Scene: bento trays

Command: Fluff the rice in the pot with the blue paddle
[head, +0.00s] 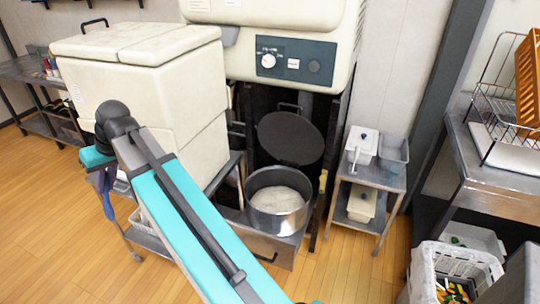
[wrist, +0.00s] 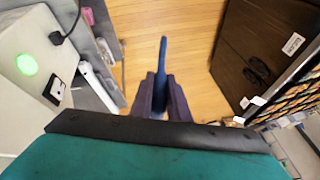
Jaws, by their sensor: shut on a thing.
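The pot (head: 262,210) stands low in the middle of the head view, under the cream machine. White rice (head: 278,199) lies in it, and its dark round lid (head: 290,138) is raised behind it. My gripper (head: 104,184) is at the left of the head view, well away from the pot. It is shut on the blue paddle (head: 110,208), which points down over the floor. The wrist view shows my gripper's dark fingers (wrist: 161,95) around the blue paddle (wrist: 163,55). Part of the paddle is hidden between the fingers.
A large cream cabinet (head: 150,85) stands between my gripper and the pot. A small metal cart (head: 378,178) with white containers is right of the pot. A white crate (head: 430,275) is at lower right, near a metal table (head: 510,185). Wooden floor is clear at left.

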